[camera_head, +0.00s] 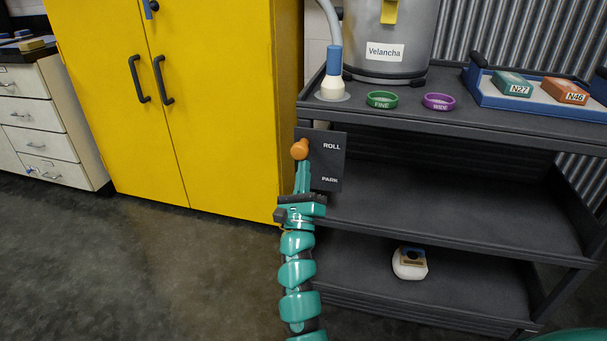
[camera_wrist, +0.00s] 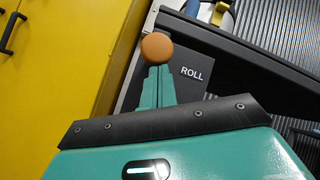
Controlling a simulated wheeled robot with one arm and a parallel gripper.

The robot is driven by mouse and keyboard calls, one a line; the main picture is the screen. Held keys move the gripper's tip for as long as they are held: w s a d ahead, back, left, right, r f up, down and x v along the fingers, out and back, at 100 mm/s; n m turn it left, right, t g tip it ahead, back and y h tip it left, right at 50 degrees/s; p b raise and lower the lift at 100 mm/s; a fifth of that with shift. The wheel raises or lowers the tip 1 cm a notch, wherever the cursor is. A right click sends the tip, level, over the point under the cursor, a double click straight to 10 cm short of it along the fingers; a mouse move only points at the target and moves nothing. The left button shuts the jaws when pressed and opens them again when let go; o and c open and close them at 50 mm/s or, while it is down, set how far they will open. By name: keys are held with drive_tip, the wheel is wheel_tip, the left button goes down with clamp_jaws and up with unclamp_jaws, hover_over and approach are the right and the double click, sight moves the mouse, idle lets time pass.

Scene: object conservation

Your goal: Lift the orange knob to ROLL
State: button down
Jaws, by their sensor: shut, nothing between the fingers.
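The orange knob (camera_head: 299,149) sits at the upper left of a dark plate (camera_head: 328,160) on the cart's left end, level with the printed word ROLL; PARK is printed lower down. My teal gripper (camera_head: 303,166) is shut and points up, its fingertips just below the knob. In the wrist view the orange knob (camera_wrist: 157,46) appears right at the tips of my shut fingers (camera_wrist: 156,72), with ROLL to its right. The fingers hold nothing. I cannot tell whether they touch the knob. The knob's stem is hidden.
The dark cart (camera_head: 440,193) carries a canister labelled Velancha (camera_head: 388,50), a green ring (camera_head: 382,100), a purple ring (camera_head: 439,102) and a blue tray (camera_head: 481,92) with labelled blocks. A yellow cabinet (camera_head: 225,100) stands close on the left. Open floor (camera_head: 180,270) lies in front.

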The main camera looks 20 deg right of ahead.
drive_tip(key=p+v, duration=0.2)
drive_tip(key=v, duration=1.5)
drive_tip(key=shift+f, duration=0.2)
